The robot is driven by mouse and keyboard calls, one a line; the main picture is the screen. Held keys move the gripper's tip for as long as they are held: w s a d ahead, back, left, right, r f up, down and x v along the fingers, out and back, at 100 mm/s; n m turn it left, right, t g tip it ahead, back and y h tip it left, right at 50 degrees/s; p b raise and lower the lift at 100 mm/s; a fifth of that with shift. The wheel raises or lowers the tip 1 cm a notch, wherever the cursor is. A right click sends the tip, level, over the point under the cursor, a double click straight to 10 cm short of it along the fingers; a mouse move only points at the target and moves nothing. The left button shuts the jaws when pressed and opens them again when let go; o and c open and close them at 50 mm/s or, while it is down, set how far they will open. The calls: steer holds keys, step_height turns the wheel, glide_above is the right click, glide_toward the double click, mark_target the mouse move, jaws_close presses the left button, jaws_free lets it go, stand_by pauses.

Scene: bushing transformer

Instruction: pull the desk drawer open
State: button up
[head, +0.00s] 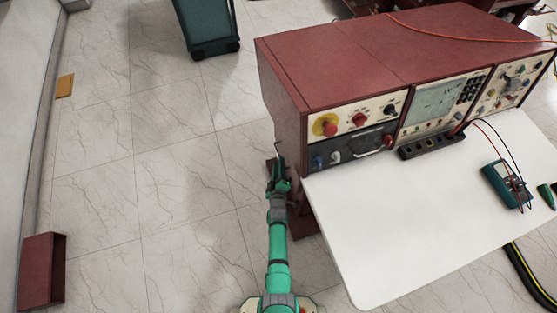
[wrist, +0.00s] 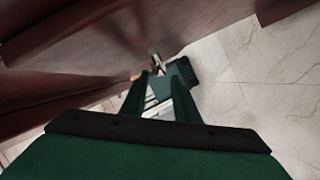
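The desk has a white top (head: 420,210) with a dark red console (head: 370,50) on it. My green gripper (head: 279,165) is low beside the console's left side, left of the white top, with its tip pointing away from me. In the wrist view my gripper (wrist: 160,82) has its two fingers apart, with nothing clearly held between them. Dark red panels (wrist: 70,50) run close along the left and above. A small pale metallic piece (wrist: 156,62) shows just past the fingertips; I cannot tell what it is. The drawer and its handle cannot be made out in either view.
A dark green wheeled bin (head: 205,25) stands on the tiled floor at the back. A dark red box (head: 42,270) is at the lower left. A multimeter (head: 507,186) with leads lies on the white top. The floor (head: 140,180) left of my arm is clear.

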steer(key=shift+x, duration=1.65)
jaws_close()
